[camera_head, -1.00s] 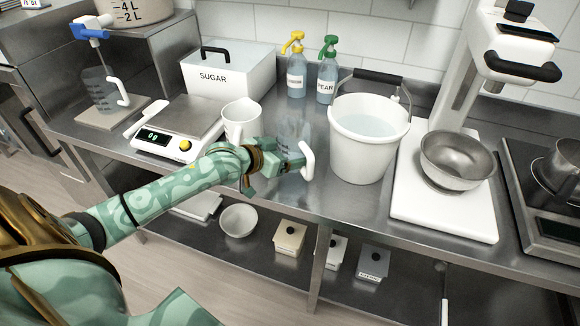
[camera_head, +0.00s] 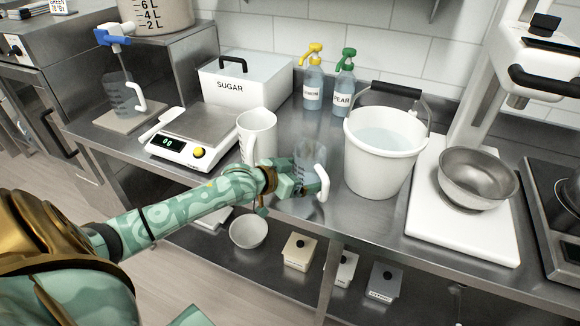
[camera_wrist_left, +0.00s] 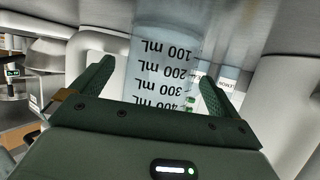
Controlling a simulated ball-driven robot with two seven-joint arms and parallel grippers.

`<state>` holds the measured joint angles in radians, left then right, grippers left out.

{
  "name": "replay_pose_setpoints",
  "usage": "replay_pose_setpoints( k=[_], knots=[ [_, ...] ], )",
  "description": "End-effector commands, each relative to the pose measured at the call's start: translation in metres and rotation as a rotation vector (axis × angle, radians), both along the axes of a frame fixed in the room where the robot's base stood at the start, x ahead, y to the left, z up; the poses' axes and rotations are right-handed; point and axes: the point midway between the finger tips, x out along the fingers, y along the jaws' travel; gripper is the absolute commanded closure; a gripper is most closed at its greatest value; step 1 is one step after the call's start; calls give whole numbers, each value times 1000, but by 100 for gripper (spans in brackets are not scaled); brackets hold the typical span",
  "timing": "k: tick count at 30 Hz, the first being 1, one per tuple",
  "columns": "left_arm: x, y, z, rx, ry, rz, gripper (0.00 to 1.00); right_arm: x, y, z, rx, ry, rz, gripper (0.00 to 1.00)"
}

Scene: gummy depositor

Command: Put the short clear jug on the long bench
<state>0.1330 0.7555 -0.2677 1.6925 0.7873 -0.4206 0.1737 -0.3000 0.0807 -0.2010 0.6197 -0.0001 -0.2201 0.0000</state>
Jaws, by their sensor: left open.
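A short clear jug (camera_head: 310,158) with a white handle stands on the long steel bench (camera_head: 345,222), between the white mug-like jug and the bucket. It looks upright, but my gripper hides part of its lower side. My left gripper (camera_head: 300,183) is at the jug's near side. In the left wrist view the clear jug (camera_wrist_left: 165,70), with black mL marks, is between the two spread fingers of my gripper (camera_wrist_left: 160,88). The fingers are open, and I cannot tell whether either touches the jug. My right gripper is not in view.
A white jug (camera_head: 257,135) stands close behind my forearm, and a white bucket (camera_head: 383,165) of liquid stands right of the clear jug. Another clear jug (camera_head: 118,95) is at far left.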

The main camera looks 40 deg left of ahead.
Motion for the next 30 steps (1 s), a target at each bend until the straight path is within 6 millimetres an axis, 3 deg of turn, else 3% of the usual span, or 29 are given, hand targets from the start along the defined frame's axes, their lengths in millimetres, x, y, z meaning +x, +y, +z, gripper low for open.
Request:
replay_pose_setpoints(
  k=[9,15,30],
  knots=[
    [-62,16,30,1,2,-1,0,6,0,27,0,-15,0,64],
    [-91,24,41,-2,1,1,0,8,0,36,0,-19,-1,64],
    [-101,26,44,0,-1,0,0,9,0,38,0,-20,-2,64]
  ],
)
